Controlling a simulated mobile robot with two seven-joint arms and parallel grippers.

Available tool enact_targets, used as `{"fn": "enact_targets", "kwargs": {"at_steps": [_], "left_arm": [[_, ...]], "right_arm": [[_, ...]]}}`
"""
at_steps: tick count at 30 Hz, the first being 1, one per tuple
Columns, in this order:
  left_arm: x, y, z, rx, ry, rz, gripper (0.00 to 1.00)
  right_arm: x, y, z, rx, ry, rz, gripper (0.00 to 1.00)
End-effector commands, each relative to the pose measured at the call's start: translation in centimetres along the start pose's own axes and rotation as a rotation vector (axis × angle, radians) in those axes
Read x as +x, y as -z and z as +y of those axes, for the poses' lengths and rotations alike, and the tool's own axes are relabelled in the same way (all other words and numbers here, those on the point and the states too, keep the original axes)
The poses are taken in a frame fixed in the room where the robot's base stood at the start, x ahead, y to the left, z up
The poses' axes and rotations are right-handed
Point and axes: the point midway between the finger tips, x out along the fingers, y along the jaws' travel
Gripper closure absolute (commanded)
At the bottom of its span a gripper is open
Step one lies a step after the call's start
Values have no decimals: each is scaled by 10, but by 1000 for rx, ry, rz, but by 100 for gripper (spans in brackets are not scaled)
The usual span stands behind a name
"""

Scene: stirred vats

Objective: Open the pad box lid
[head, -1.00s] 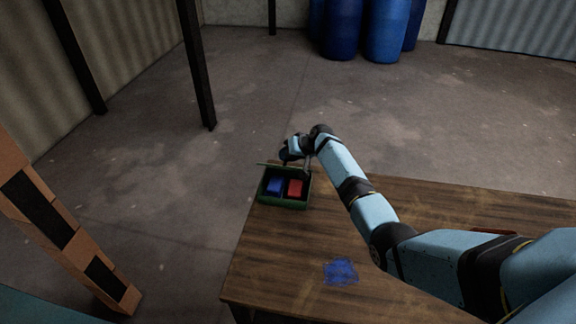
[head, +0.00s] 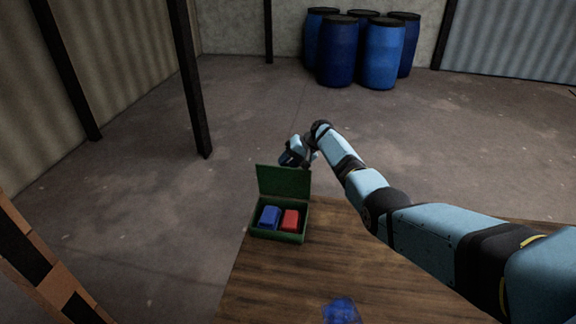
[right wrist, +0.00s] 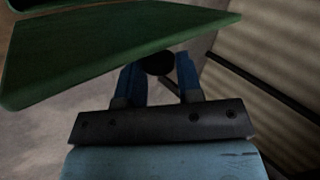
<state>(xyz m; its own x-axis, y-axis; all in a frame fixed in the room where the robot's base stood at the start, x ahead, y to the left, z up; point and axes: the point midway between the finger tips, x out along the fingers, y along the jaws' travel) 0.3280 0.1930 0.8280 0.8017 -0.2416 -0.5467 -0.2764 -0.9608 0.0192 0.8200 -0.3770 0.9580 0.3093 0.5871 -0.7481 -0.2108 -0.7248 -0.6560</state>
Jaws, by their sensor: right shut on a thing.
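The green pad box (head: 278,236) sits at the far left end of the wooden table. Its lid (head: 284,182) stands up steeply at the back of the box, which is open at the top. A blue pad (head: 269,217) and a red pad (head: 290,219) lie side by side inside. My right gripper (head: 299,158) is behind the lid's upper edge. In the right wrist view its blue fingers (right wrist: 158,70) are shut on a dark round knob (right wrist: 157,63) beside the green lid (right wrist: 110,45). My left gripper is out of view.
The wooden table (head: 270,285) has bare top in front of the box. A blue patch or cloth (head: 341,311) lies near the bottom edge. Several blue barrels (head: 337,55) stand far back, and a dark post (head: 190,80) stands at the left.

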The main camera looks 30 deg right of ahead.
Motion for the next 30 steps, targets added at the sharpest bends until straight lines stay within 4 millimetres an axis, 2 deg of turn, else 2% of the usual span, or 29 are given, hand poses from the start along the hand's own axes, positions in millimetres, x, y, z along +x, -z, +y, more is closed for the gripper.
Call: {"fn": "enact_targets", "kwargs": {"at_steps": [14,15,18,26,30], "left_arm": [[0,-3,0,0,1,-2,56],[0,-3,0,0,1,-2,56],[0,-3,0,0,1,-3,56],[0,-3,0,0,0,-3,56],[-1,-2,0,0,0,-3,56]], "right_arm": [[0,1,3,-1,-5,3,100],[0,1,3,-1,-5,3,65],[1,0,3,0,-4,2,44],[0,0,2,0,-3,1,44],[-8,1,2,0,-3,3,44]]}}
